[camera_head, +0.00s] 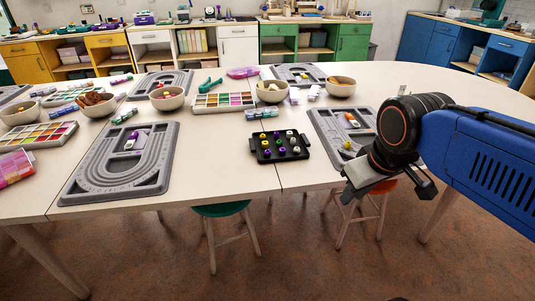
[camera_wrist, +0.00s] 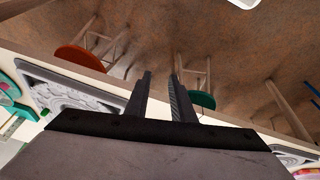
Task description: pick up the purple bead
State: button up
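Purple beads sit among white and yellow beads on a small black tray (camera_head: 257,156) at the table's front edge in the head view; one purple bead (camera_head: 267,153) shows near its front. Another purple bead (camera_head: 131,142) lies beside a white one in the groove of the left grey bead board (camera_head: 98,183). My gripper (camera_head: 368,203) is right of the black tray, in front of the right bead board. In the wrist view my gripper (camera_wrist: 161,76) has its two fingers apart with nothing between them. No purple bead can be made out there.
The right bead board (camera_head: 329,128) is partly hidden by my arm. Bowls (camera_head: 167,103), a bead sorting tray (camera_head: 225,109) and several small tubes stand behind. A green stool (camera_head: 222,209) and an orange-topped stool (camera_head: 383,187) stand below the table's edge. Bare tabletop (camera_head: 214,160) lies left of the black tray.

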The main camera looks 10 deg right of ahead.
jog(key=w+a+r+n+g+h, duration=0.1)
jog(key=w+a+r+n+g, duration=0.1)
jog(key=w+a+r+n, duration=0.85)
jog(key=w+a+r+n+g, duration=0.2)
jog(key=w+a+r+n, duration=0.4)
jog(key=w+n, duration=0.55)
jog(key=m, duration=0.2)
send_over(268, 156)
jog(key=f, duration=1.2)
jog(key=shift+w+a+f, duration=0.25)
jog(key=shift+w+f, duration=0.05)
jog(key=shift+w, duration=0.05)
jog(key=shift+w+d+f, duration=0.15)
jog(key=shift+f, duration=2.5)
grip_shut()
